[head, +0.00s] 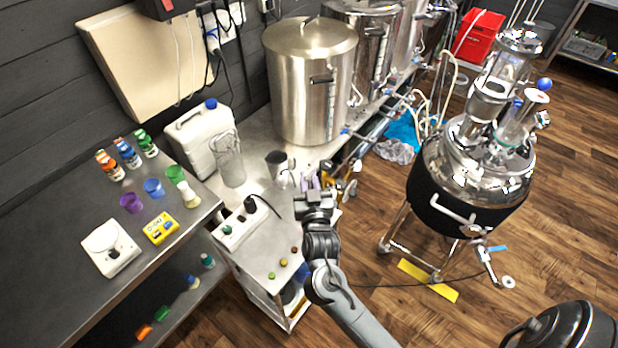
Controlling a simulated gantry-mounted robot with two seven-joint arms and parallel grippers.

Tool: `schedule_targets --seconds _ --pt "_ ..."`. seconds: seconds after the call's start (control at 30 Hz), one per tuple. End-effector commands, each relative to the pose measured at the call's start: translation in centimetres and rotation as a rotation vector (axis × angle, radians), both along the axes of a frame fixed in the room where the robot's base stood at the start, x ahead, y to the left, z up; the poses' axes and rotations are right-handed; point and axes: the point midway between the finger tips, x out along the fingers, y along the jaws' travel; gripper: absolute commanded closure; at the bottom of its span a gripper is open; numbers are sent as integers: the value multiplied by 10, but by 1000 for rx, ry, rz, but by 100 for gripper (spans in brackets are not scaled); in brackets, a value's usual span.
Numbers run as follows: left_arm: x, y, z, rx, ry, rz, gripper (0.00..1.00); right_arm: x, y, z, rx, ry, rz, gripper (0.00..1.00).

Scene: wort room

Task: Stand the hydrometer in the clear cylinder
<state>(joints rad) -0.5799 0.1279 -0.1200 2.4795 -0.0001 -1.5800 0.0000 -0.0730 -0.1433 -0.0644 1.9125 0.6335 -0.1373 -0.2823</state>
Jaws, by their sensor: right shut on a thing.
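The clear cylinder (229,162) stands upright on the steel bench, beside a white jug. My right gripper (314,190) is in front of the bench, to the right of the cylinder and well apart from it. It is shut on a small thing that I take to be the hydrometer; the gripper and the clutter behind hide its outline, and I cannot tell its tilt. I see no other hydrometer. My left gripper is not in view.
A grey cup (277,161) stands between cylinder and gripper. The white jug (202,139) is close to the cylinder's left. A large steel pot (306,85) stands behind. A white cart (262,262) with a power strip is in front.

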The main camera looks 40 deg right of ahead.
Motion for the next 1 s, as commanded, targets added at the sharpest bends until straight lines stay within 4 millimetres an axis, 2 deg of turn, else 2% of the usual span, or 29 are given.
schedule_targets --seconds 0.6,1.0 --pt "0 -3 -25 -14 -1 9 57 0 0 -46 1 1 -1 97" --pt "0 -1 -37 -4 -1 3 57 0 0 -66 0 0 -1 97"
